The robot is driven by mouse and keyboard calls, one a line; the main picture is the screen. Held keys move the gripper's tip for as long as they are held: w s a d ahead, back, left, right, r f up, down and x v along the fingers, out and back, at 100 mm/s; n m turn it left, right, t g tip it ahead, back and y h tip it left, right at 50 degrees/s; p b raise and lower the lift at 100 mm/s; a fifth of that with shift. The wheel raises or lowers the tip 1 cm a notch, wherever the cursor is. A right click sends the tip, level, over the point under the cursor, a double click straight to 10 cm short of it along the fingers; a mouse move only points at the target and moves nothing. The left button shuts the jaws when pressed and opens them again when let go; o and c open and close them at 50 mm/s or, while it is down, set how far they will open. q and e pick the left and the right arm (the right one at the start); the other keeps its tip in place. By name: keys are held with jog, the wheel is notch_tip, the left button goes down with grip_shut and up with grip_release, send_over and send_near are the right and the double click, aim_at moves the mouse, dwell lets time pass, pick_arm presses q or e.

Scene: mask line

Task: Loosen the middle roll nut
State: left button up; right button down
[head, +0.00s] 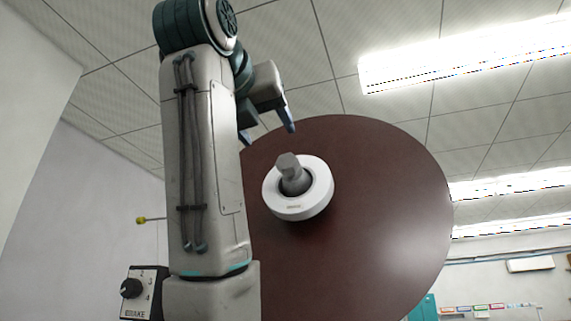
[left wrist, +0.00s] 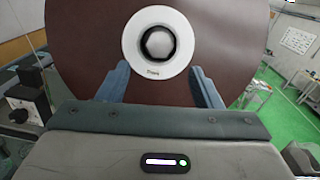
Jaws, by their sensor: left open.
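The large dark brown roll (head: 390,200) fills the middle of the head view, with a white ring (head: 318,200) at its center. A grey nut (head: 291,172) sticks out of that ring. In the left wrist view the nut (left wrist: 158,43) shows end-on inside the white ring (left wrist: 135,60), in front of the brown roll (left wrist: 85,50). My left gripper (head: 269,132) is open and empty, above and slightly left of the nut in the head view. In the wrist view its two fingers (left wrist: 162,84) are spread below the ring, with nothing between them. My right gripper is not in view.
A box with a black knob, labelled brake (head: 143,290), stands at lower left in the head view, with a thin yellow-tipped rod (head: 141,220) above it. A green floor (left wrist: 285,100) lies open at right in the wrist view, with a metal cart (left wrist: 250,97) beside the roll.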

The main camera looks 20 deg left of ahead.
aim_at(286, 161)
pick_arm(q)
jog(key=w+p, duration=0.6)
jog(key=w, duration=0.4)
jog(key=shift+w+f, duration=0.1)
jog(key=shift+w, duration=0.45)
pick_arm(e)
notch_tip(286, 161, up, 6)
jog(key=s, duration=0.2)
jog(key=shift+s+f, duration=0.2)
jog(key=shift+s, duration=0.15)
pick_arm(q)
jog(key=shift+s, duration=0.1)
jog(key=c, duration=1)
